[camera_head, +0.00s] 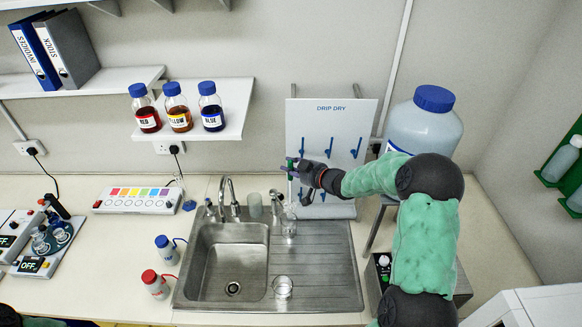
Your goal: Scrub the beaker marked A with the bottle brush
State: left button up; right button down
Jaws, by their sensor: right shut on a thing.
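My right gripper (294,169) is in front of the drip-dry board, above the back of the sink's draining side. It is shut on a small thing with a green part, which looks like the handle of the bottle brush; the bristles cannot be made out. A clear glass vessel (290,226) stands upright below the gripper, at the back of the drainboard. Another clear beaker (283,287) stands on the front of the drainboard, right of the basin. No letter A is legible on either, so I cannot tell which is marked. My left gripper is out of view.
The steel sink (228,262) has a tap (229,197) behind it. The drip-dry board (338,122) has blue pegs. A large blue-capped bottle (424,122) stands at the right.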

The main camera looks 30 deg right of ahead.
aim_at(291, 159)
jog(key=shift+r, duration=0.15)
notch_tip(291, 159, up, 5)
jog(key=p, duration=0.4)
dwell(0.4)
